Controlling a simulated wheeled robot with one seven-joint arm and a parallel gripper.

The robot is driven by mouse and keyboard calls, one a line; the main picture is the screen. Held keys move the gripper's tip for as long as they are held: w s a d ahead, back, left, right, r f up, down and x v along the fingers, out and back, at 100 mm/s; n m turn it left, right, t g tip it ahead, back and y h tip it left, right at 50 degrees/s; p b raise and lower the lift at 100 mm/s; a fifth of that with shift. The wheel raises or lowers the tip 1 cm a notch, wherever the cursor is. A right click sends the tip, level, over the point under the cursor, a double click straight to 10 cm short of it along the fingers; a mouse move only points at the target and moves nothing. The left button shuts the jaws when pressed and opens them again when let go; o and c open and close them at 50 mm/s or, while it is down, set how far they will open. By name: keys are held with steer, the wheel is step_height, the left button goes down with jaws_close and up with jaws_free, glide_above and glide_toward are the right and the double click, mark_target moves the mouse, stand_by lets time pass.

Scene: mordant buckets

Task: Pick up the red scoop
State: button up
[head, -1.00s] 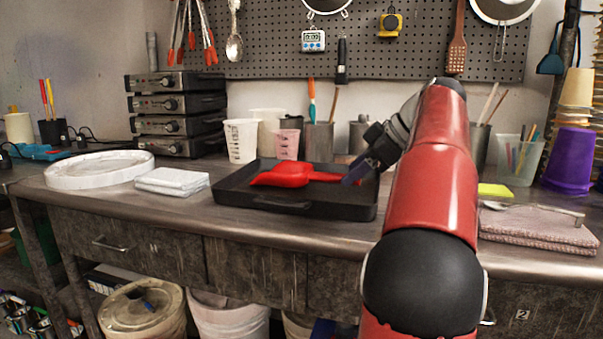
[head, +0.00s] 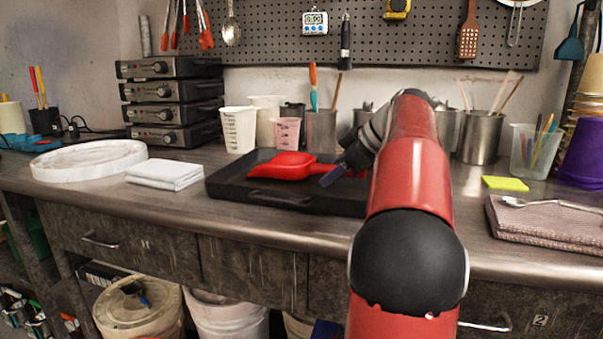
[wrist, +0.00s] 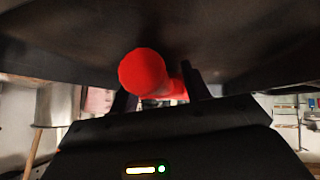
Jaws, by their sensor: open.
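The red scoop (head: 290,165) lies in the black tray (head: 228,190) on the workbench, its bowl to the left and its handle reaching right toward my gripper. My gripper (head: 333,177) is at the right part of the tray, beside the handle. In the wrist view the round end of the scoop's handle (wrist: 143,72) is close to the camera, and my gripper's two fingers (wrist: 157,88) stand open on either side of the handle. Whether the fingers touch the handle cannot be told. Part of the tray is hidden by my arm.
Folded white cloths (head: 165,174) and a round white slab (head: 88,160) lie left of the tray. Measuring cups (head: 240,130) and metal tool holders (head: 321,130) stand behind it. A yellow sponge (head: 505,183) and a folded towel (head: 545,222) lie to the right.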

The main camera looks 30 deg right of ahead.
jaws_close()
stand_by(0.3)
step_height(320, 180, up, 8)
steer(key=shift+p, duration=1.1)
steer(key=shift+r, duration=0.95)
